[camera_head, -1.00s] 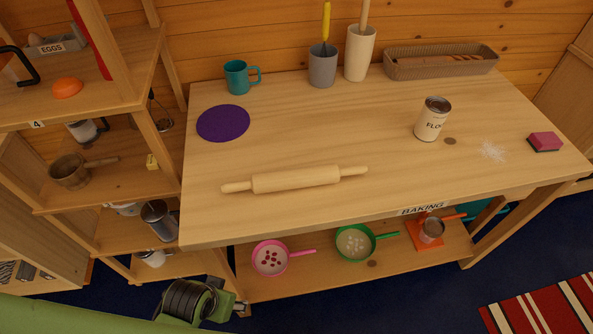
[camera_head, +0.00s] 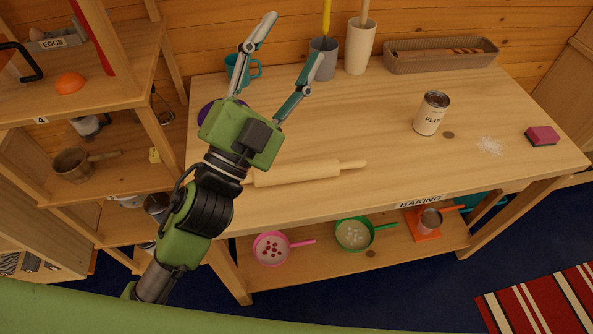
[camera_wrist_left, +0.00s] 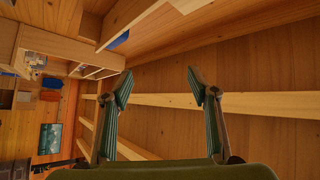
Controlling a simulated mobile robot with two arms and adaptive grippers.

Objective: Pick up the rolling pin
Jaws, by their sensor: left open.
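The pale wooden rolling pin (camera_head: 297,173) lies near the front edge of the wooden table (camera_head: 370,130). Its left end is hidden behind my left arm. My left gripper (camera_head: 285,42) is open and empty, raised over the back left of the table, with its fingers pointing away toward the wall. It is apart from the rolling pin, up and to the left of it in the head view. In the left wrist view the open fingers (camera_wrist_left: 160,88) have nothing between them, and the rolling pin does not show there. My right gripper is not in view.
A teal mug (camera_head: 239,70) and a purple disc (camera_head: 206,112) are partly hidden by my left gripper. A grey cup (camera_head: 322,62), cream holder (camera_head: 359,48) and basket (camera_head: 440,62) line the back. A flour can (camera_head: 430,114) and pink sponge (camera_head: 542,136) stand right. Shelves (camera_head: 100,85) flank the left.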

